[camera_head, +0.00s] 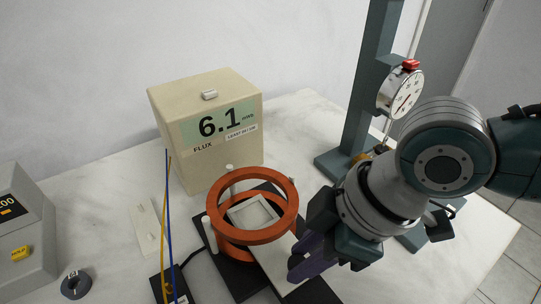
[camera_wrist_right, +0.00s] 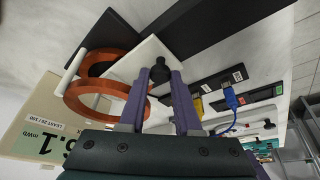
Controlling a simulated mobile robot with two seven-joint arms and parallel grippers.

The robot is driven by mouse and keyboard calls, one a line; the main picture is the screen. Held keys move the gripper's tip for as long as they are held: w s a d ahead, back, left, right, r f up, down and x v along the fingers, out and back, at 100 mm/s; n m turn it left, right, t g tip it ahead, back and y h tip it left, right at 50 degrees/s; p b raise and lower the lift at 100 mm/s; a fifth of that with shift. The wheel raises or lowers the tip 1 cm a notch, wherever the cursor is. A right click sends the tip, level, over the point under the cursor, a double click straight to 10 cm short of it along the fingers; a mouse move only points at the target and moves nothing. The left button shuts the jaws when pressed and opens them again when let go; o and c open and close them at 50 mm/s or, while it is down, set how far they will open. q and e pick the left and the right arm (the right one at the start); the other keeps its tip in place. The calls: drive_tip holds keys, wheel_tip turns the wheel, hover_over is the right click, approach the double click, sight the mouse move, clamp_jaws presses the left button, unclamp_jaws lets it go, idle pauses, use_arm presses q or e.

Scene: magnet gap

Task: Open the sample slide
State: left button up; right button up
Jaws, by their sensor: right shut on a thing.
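The sample slide (camera_head: 278,257) is a pale flat plate that lies between orange rings (camera_head: 228,236) and sticks out toward the front right. A square frame (camera_head: 252,214) shows inside the upper ring. In the right wrist view the slide (camera_wrist_right: 143,58) carries a black knob (camera_wrist_right: 160,71) at its end. My right gripper (camera_head: 300,268) has purple fingers and is at the slide's outer end. In the wrist view its fingertips (camera_wrist_right: 161,82) are shut on the knob. In the head view the gripper hides the knob. My left gripper is not in view.
A beige flux meter (camera_head: 210,159) reading 6.1 stands behind the rings. A green column with a dial gauge (camera_head: 400,94) stands at the right.

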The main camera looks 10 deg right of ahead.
clamp_jaws()
idle(0.3)
idle(0.5)
